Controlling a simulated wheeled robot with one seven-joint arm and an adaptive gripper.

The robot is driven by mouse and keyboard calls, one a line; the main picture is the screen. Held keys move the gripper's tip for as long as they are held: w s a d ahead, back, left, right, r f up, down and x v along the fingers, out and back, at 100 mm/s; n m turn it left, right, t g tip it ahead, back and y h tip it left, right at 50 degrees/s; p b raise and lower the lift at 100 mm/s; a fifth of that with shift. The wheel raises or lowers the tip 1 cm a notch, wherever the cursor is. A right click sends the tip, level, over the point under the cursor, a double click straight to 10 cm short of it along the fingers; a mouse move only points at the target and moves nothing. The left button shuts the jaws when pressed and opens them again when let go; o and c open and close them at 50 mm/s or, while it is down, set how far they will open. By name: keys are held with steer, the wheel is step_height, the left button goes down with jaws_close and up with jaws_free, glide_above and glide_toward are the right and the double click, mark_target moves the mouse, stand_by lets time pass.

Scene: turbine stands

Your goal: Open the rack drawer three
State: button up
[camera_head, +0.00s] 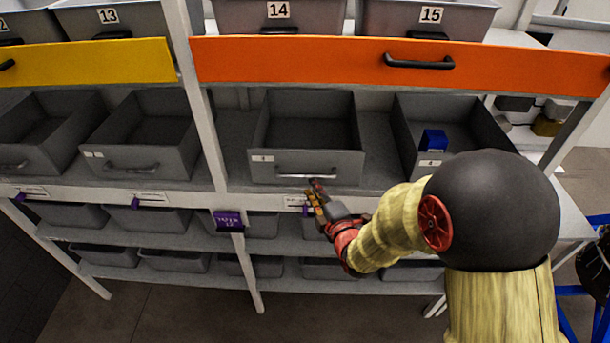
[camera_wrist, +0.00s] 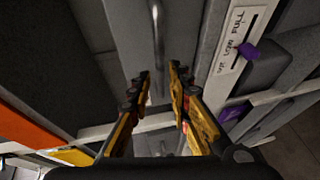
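A grey drawer (camera_head: 305,166) stands on the middle shelf of the rack, with a small white label too small to read, so I cannot tell if it is number three. Its bar handle (camera_head: 300,176) is on the front face. The handle (camera_wrist: 156,25) runs ahead of the gap between the fingertips. I cannot tell whether the fingertips touch the handle. The drawer front (camera_wrist: 128,42) fills the area behind it.
A grey bin (camera_head: 433,180) with a blue object (camera_head: 433,140) stands to the right, and two grey bins stand to the left. An orange panel (camera_head: 330,62) with a black handle is above. A slotted card with a purple slider (camera_wrist: 247,50) is beside the gripper.

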mark_target(306, 177)
steer(key=shift+p+x, duration=0.95)
steer(key=shift+x, duration=2.9)
steer(key=shift+c, duration=0.9)
jaws_close()
steer(key=shift+f, duration=0.1)
